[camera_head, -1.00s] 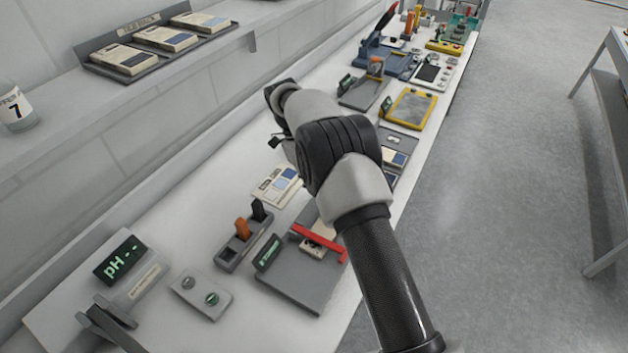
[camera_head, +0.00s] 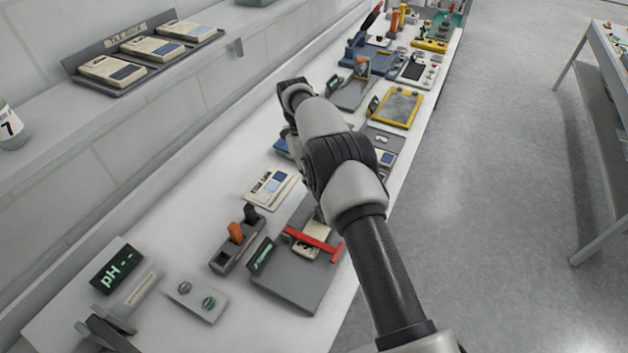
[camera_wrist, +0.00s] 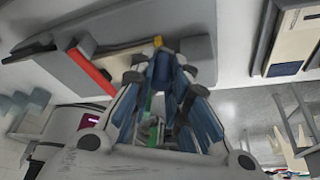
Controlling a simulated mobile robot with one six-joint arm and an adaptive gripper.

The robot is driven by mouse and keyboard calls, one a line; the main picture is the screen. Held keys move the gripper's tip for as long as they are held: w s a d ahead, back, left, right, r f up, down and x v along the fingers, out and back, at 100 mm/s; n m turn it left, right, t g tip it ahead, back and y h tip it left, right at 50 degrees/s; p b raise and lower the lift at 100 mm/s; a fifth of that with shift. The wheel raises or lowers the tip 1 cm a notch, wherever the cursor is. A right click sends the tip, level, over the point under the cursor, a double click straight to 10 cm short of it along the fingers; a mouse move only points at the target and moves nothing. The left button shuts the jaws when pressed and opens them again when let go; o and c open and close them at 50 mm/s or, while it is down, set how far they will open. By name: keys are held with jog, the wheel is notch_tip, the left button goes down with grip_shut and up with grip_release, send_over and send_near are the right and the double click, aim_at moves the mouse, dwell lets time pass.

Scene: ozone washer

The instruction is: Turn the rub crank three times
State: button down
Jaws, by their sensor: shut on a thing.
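In the wrist view my gripper (camera_wrist: 160,80) has its fingers drawn together around a dark blue piece (camera_wrist: 162,68) at the fingertips. This piece looks like the rub crank's grip, though I cannot be sure. Just beyond it is a grey block with a small yellow part (camera_wrist: 157,41), at the edge of a grey base. The crank's arm and pivot are not clear from here. In the head view my arm reaches over the bench, and its own links hide the gripper and whatever it holds.
A grey board with a red T-shaped bar (camera_head: 313,243) lies on the near bench. A pH display (camera_head: 117,266) and a two-button box (camera_head: 197,300) stand to its left. A yellow-framed tray (camera_head: 399,106) and other devices stand farther along.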

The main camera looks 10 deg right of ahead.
jog(key=c, duration=1.5)
grip_release()
jog(key=shift+c, duration=0.2)
jog(key=shift+r, duration=0.1)
notch_tip(320, 180, up, 10)
jog(key=shift+f, duration=0.1)
